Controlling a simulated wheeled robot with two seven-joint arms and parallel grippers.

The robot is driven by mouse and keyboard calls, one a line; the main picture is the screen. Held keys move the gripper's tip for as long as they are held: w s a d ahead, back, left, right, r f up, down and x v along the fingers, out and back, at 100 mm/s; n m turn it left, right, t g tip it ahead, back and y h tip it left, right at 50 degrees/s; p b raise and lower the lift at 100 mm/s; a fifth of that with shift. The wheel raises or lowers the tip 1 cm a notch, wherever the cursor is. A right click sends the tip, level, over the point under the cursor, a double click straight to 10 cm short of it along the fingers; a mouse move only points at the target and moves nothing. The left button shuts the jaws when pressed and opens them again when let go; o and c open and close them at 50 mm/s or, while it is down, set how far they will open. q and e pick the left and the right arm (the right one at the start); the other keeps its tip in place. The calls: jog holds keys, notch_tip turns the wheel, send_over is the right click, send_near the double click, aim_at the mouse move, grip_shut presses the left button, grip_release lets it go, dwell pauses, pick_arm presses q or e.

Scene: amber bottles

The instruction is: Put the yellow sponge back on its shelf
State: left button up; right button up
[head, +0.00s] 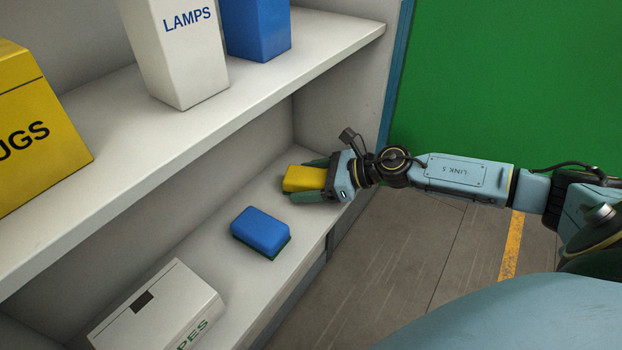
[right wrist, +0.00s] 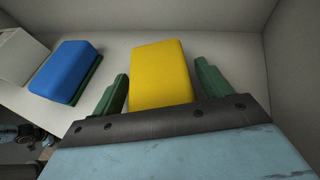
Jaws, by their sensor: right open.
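The yellow sponge (head: 303,179) lies on the lower shelf (head: 200,255), near its right end wall. My right gripper (head: 312,181) is at the sponge with its jaws open. In the right wrist view the yellow sponge (right wrist: 161,75) lies between the two green fingers of the gripper (right wrist: 160,88), with a gap visible at the right finger and a narrower one at the left finger. My left gripper is not in view.
A blue sponge (head: 261,231) with a green underside lies on the same shelf, nearer the white box (head: 160,310). The upper shelf (head: 225,105) holds a white LAMPS box (head: 178,50), a blue box (head: 256,28) and a yellow box (head: 35,125). Bare shelf separates the sponges.

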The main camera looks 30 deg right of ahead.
jog(key=shift+r, duration=0.2)
jog(key=shift+s+d, duration=0.25)
jog(key=shift+d, duration=0.05)
jog(key=b+v, duration=0.2)
jog(key=v, duration=0.2)
jog(key=shift+s+d, duration=0.15)
jog(key=shift+s, duration=0.15)
jog(key=shift+v, duration=1.05)
jog(key=shift+w+r, duration=0.1)
jog(key=shift+r, duration=0.1)
